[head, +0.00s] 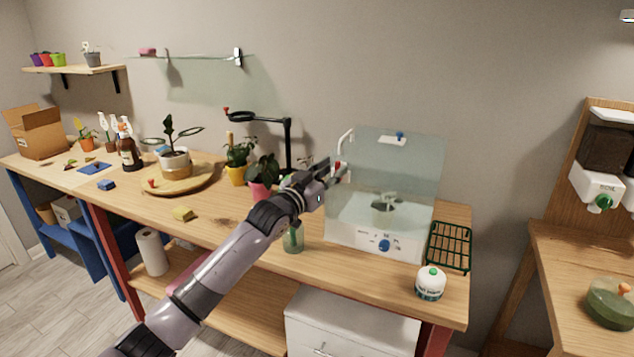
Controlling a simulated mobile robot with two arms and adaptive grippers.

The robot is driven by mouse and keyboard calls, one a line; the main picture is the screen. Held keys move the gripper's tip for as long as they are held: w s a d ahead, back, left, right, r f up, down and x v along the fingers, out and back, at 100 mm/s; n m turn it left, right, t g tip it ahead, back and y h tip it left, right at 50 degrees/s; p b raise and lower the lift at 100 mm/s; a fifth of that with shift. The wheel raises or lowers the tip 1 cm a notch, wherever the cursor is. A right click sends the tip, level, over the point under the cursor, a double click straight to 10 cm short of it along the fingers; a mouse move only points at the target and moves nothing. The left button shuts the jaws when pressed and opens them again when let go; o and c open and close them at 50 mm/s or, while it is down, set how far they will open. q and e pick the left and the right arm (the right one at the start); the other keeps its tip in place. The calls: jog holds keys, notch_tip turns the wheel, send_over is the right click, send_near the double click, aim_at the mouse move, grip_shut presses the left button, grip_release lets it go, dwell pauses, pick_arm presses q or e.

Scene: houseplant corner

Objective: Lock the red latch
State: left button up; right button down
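A clear-walled appliance (412,180) with a white base and a blue knob stands on the right part of the wooden bench. A small red part (338,165), likely the red latch, shows at its left edge below a white handle. My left gripper (337,171) reaches up to this left edge, with its fingertips at or very near the red part. The fingers partly cover the red part, so its position and any contact are unclear. The finger gap is too small to judge. My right gripper is out of view.
A green bottle (293,238) stands under my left forearm. A white jar (430,283) and a green wire rack (449,247) are right of the appliance. Potted plants, including a pink pot (260,190), and a black stand (288,145) are to the left.

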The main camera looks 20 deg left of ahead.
pick_arm(q)
jog(key=r+v, duration=0.1)
jog(key=v, duration=1)
jog(key=shift+f, duration=0.45)
jog(key=shift+f, duration=0.1)
